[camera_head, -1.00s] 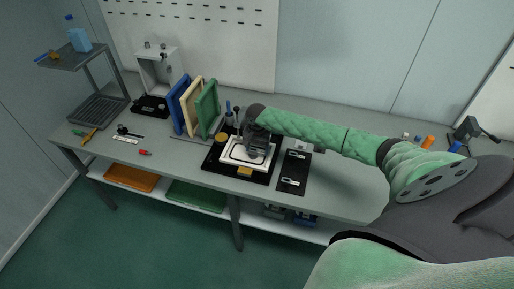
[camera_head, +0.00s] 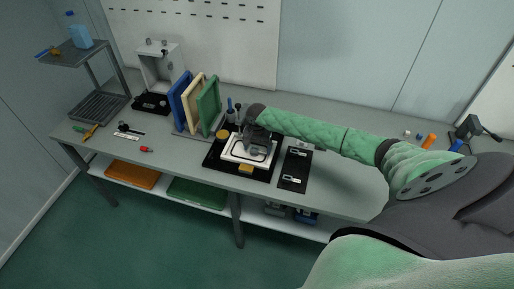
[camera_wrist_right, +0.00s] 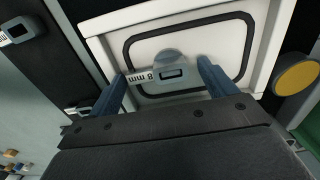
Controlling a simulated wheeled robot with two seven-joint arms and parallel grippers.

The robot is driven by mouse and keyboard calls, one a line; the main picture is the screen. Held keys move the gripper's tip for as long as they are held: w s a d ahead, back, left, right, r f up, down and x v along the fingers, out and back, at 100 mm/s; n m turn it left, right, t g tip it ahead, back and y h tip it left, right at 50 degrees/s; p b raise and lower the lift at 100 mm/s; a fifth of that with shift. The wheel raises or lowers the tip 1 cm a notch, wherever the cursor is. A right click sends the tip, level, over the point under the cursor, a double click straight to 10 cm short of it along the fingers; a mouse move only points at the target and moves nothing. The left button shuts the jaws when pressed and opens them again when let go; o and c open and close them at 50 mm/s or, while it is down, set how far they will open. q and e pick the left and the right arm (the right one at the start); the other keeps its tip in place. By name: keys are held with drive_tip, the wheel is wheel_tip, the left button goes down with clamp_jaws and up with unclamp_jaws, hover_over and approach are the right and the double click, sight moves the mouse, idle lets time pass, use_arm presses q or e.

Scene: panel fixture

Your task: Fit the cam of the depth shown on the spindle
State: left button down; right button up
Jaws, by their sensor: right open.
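A white panel (camera_head: 231,154) with a black rectangular outline sits on a black base on the bench; it also shows in the right wrist view (camera_wrist_right: 245,18). A small cam (camera_wrist_right: 171,74) with a dark slot and a white "8 mm" label lies at the panel's middle, against a grey round part (camera_wrist_right: 167,55), likely the spindle; I cannot tell whether it is seated. My right gripper (camera_wrist_right: 164,75) is open, its two blue-grey fingers on either side of the cam. In the head view my right gripper (camera_head: 256,146) hides the cam. My left gripper is not in view.
A black mat (camera_head: 293,168) with two labelled cams lies right of the panel. A yellow round knob (camera_wrist_right: 298,77) stands beside the panel. Blue, cream and green upright boards (camera_head: 208,105) stand behind to the left. The bench right of the mat is mostly clear.

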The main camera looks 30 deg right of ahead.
sight(258, 150)
drive_tip(key=shift+s+d, duration=0.2)
drive_tip(key=shift+d, duration=0.05)
drive_tip(key=shift+w+r+b, duration=0.1)
drive_tip(key=shift+r+b, duration=0.15)
drive_tip(key=shift+b, duration=0.1)
wheel_tip(258, 150, up, 6)
drive_tip(key=b, duration=0.2)
drive_tip(key=shift+a+b, duration=0.1)
drive_tip(key=shift+b, duration=0.3)
drive_tip(key=shift+r, duration=0.65)
drive_tip(key=shift+a, duration=0.1)
